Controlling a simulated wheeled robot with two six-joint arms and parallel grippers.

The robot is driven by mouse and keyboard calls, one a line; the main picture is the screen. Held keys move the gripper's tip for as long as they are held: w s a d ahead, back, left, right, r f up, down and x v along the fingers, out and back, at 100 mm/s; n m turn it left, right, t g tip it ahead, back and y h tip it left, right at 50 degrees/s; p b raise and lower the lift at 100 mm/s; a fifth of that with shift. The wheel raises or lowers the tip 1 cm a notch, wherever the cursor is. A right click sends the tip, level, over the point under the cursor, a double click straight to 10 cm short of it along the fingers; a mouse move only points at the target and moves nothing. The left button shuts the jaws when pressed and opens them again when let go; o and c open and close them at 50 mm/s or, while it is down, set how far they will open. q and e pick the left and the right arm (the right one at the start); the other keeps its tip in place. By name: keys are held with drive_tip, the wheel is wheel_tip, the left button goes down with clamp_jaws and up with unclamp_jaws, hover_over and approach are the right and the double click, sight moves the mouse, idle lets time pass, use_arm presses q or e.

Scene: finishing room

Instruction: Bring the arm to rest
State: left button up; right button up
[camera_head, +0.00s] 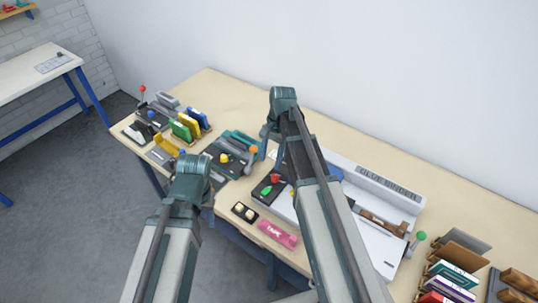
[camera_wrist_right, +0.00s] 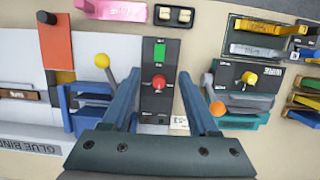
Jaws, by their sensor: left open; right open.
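My left arm comes in from the lower left of the head view, and its gripper (camera_head: 190,168) is above the front edge of the bench (camera_head: 228,88). Its fingers are mostly hidden by the wrist. My right arm reaches over the bench, and its gripper (camera_head: 268,140) points down beside the glue binder (camera_head: 340,185). In the right wrist view the two blue fingers of the right gripper (camera_wrist_right: 158,78) are apart. A black control box (camera_wrist_right: 160,60) with a green and a red button shows between and beyond them. I see nothing held in the right gripper.
Left of the binder stand a device with yellow and orange knobs (camera_head: 232,152) and a rack of coloured books (camera_head: 188,125). A pink tape box (camera_head: 278,234) lies at the front edge. Upright books (camera_head: 455,280) stand at the lower right. The bench's back strip is clear.

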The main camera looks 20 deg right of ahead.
drive_tip(key=s+a+f+n+h+b, duration=0.1)
drive_tip(key=s+a+f+n+b, duration=0.2)
drive_tip(key=s+a+n, duration=0.3)
drive_tip(key=s+a+f+n+t+h+b, duration=0.1)
drive_tip(key=s+a+f+n+h+b, duration=0.1)
drive_tip(key=s+a+n, duration=0.5)
drive_tip(key=s+f+n+b, duration=0.1)
drive_tip(key=s, duration=0.2)
drive_tip(key=shift+s+f+t+h, duration=0.15)
drive_tip(key=shift+f+t+h, duration=0.1)
drive_tip(key=shift+t+h, duration=0.05)
